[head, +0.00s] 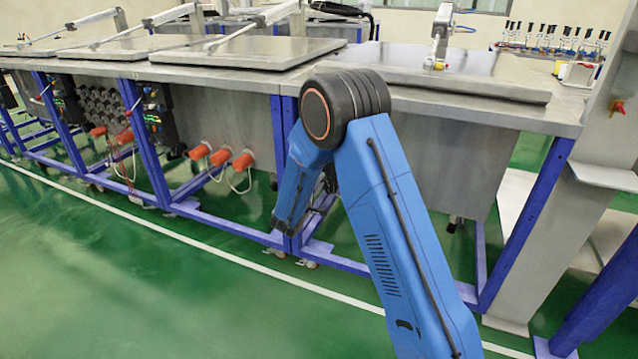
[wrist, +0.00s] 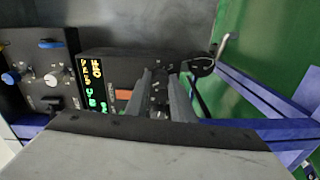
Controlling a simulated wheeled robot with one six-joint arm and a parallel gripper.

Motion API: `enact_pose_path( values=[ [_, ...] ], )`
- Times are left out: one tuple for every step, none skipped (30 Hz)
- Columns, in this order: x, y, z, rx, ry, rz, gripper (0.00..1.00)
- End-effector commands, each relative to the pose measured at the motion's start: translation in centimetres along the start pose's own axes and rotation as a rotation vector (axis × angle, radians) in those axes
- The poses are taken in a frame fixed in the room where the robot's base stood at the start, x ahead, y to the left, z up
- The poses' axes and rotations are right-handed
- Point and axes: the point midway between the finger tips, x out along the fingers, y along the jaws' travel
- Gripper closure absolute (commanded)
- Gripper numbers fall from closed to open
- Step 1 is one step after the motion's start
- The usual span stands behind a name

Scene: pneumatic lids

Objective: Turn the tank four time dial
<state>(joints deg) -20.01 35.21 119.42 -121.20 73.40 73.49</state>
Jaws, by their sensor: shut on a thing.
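In the wrist view, my gripper (wrist: 167,98) is at a dark control box (wrist: 118,62), its two grey fingers close together over the small knobs on the right part of the box face. It is shut on a small dial there; the fingers hide most of it, and I cannot read its label. A lit display (wrist: 94,84) with yellow and green characters, one reading OFF, is left of the fingers. An orange-red part (wrist: 124,94) sits between the display and the fingers. In the head view, my blue arm hides the gripper and this box.
Another control box (wrist: 40,75) with blue and grey knobs is at the left in the wrist view. A blue frame leg (wrist: 255,103) is close on the right. The tank bench's closed lids (head: 265,52) and orange fittings (head: 220,156) show in the head view. The green floor (head: 90,250) in front is clear.

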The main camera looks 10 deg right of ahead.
Motion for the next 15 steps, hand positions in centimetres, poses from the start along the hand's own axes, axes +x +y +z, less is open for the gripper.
enact_pose_path(
  values=[
    [-0.08,-0.21,0.15,0.0,-0.002,-0.003,1.0],
    [-0.09,-0.22,0.15,0.001,-0.002,-0.004,1.0],
    [-0.09,-0.22,0.15,0.001,-0.002,-0.004,1.0],
    [-0.09,-0.22,0.15,0.002,-0.002,-0.004,1.0],
    [-0.09,-0.23,0.15,0.002,-0.002,-0.004,1.0],
    [-0.09,-0.23,0.16,0.001,-0.002,-0.004,1.0],
    [-0.09,-0.23,0.16,0.001,-0.002,-0.004,1.0],
    [-0.09,-0.24,0.16,0.001,-0.002,-0.004,1.0],
    [-0.09,-0.24,0.16,0.001,-0.002,-0.004,1.0],
    [-0.09,-0.24,0.16,0.001,-0.002,-0.004,1.0],
    [-0.09,-0.24,0.17,0.0,-0.002,-0.004,1.0],
    [-0.09,-0.25,0.16,0.0,-0.002,-0.004,0.71],
    [-0.09,-0.25,0.16,0.0,-0.002,-0.004,0.64],
    [-0.08,-0.23,0.15,0.0,-0.001,-0.004,0.6],
    [-0.07,-0.21,0.13,0.001,-0.001,-0.003,0.6]
  ],
)
